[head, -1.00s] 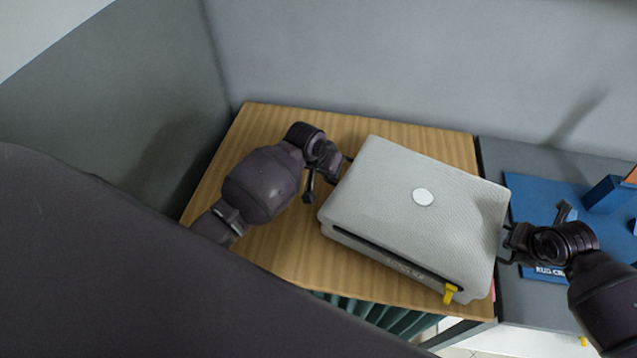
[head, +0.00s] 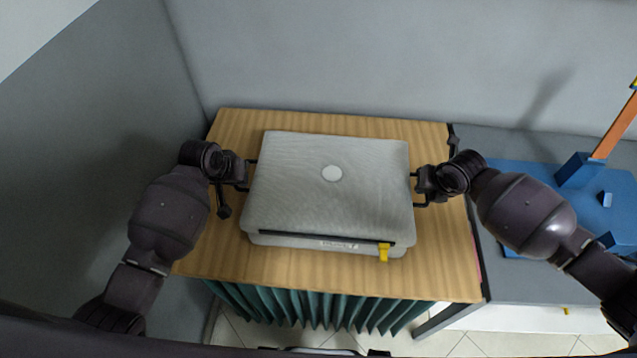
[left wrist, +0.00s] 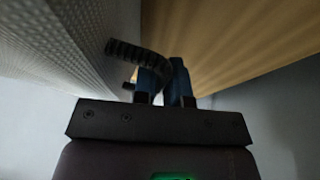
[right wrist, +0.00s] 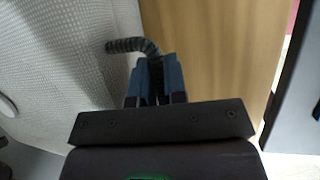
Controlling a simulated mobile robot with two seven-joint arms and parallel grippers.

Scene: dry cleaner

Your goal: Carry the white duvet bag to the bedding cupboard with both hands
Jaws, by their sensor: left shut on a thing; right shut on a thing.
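The white duvet bag (head: 300,200) looks light grey, with a round white badge on top and a yellow zip tag at its front. It is level over the middle of a wood-topped unit (head: 450,270) with a green pleated curtain; I cannot tell whether it touches the top. My left gripper (head: 248,174) is shut on the dark strap handle at its left side. My right gripper (head: 415,188) is shut on the handle at its right side. The handles also show as curved ribbed straps in the left wrist view (left wrist: 140,55) and right wrist view (right wrist: 132,45).
A grey counter (head: 520,275) adjoins the wooden top at the right, with a blue mat (head: 530,180) and blue blocks on it. Grey walls (head: 320,60) stand close behind and at the left. Bare wood shows around the bag. Tiled floor (head: 460,343) lies in front.

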